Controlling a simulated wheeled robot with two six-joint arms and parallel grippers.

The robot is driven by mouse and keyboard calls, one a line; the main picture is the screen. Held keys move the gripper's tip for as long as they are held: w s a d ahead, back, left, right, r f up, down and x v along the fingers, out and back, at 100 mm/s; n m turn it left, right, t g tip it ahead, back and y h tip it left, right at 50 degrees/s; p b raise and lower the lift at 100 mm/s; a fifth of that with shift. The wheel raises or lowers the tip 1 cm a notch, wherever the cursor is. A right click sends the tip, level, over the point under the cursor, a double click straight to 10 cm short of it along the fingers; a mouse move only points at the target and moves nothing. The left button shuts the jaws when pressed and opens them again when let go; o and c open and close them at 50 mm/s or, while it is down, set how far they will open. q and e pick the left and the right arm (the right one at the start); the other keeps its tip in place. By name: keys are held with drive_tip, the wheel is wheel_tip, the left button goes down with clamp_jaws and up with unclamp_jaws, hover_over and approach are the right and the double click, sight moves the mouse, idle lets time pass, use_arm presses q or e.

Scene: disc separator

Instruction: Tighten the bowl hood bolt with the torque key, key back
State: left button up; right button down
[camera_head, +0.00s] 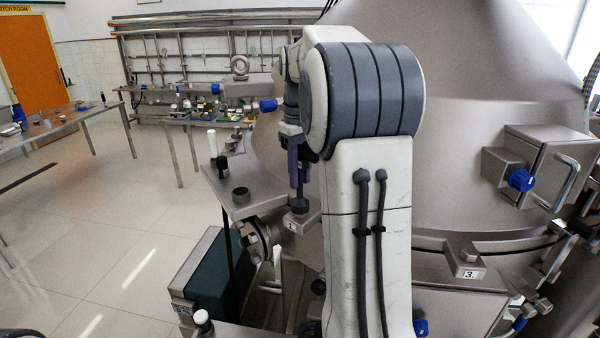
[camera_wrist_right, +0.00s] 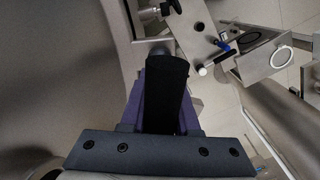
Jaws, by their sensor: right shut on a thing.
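My right gripper (camera_head: 298,172) points down beside the machine's bowl hood and is shut on the torque key (camera_head: 300,204). The key is dark and stands upright, its lower end at the clamp block labelled 1 (camera_head: 293,226). The bolt there is mostly hidden, and I cannot tell whether the key is fully seated on it. In the right wrist view the purple fingers (camera_wrist_right: 162,100) hold the black key (camera_wrist_right: 169,82). A grey metal end (camera_wrist_right: 159,47) shows just past it. My left gripper is not in view.
The wide metal hood (camera_head: 480,60) fills the right side, with a block labelled 3 (camera_head: 468,258) on its rim. A side shelf (camera_head: 240,208) with a white-topped handle stands left of my gripper. A bench (camera_head: 70,125) and open floor lie further left.

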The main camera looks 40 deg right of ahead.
drive_tip(key=shift+f, duration=0.1)
idle(0.3)
drive_tip(key=shift+f+b, duration=0.35)
drive_tip(key=shift+f, duration=0.1)
